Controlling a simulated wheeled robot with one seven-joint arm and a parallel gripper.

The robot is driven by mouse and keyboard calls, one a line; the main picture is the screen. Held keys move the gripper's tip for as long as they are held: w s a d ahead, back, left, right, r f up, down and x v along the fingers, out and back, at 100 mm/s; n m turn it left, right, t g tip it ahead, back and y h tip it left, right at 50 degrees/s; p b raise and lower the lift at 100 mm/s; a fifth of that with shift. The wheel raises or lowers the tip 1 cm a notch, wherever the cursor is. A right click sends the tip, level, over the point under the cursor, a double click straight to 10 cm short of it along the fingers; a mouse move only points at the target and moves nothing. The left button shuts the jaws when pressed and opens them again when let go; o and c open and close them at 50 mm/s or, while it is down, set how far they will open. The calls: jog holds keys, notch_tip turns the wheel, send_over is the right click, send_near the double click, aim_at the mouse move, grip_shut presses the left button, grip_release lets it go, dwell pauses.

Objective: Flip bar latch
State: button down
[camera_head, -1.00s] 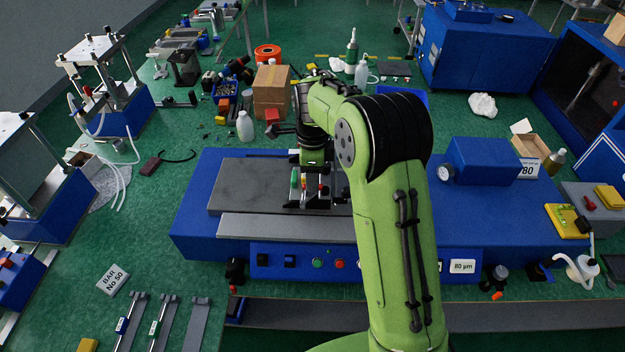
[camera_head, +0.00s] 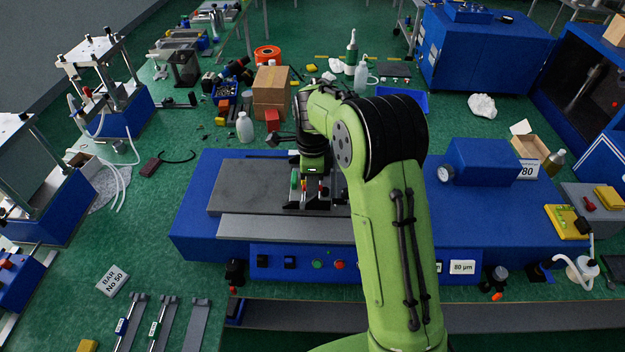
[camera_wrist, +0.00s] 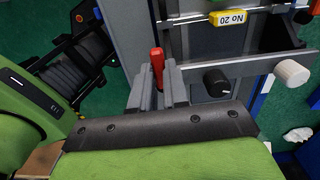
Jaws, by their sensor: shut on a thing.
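A red latch lever (camera_wrist: 157,60) stands between the two grey fingers of my gripper (camera_wrist: 158,88) in the wrist view. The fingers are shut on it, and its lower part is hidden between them. In the head view my gripper (camera_head: 313,187) is over the grey plate of the blue press bench, at a small black fixture (camera_head: 305,205). A green part (camera_head: 294,182) shows at its left side. My wrist and fingers hide most of the latch there. A bar with a yellow "No 20" label (camera_wrist: 229,18) lies beyond the lever in the wrist view.
A black knob (camera_wrist: 216,82) and a white knob (camera_wrist: 292,72) are right of my fingers. The blue bench (camera_head: 200,225) has a blue box with a gauge (camera_head: 484,161) to the right. The left part of the grey plate (camera_head: 250,180) is clear.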

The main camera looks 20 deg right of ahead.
jog(key=shift+s+d+n+b, duration=0.25)
jog(key=shift+s+n, duration=0.35)
jog(key=shift+n, duration=2.05)
jog(key=shift+s+d+n+b, duration=0.2)
jog(key=shift+s+n, duration=0.45)
jog(key=shift+n, duration=1.95)
jog(key=shift+s+d+n+b, duration=0.25)
jog(key=shift+s+n, duration=0.35)
jog(key=shift+n, duration=2.05)
jog(key=c, duration=1.1)
grip_release()
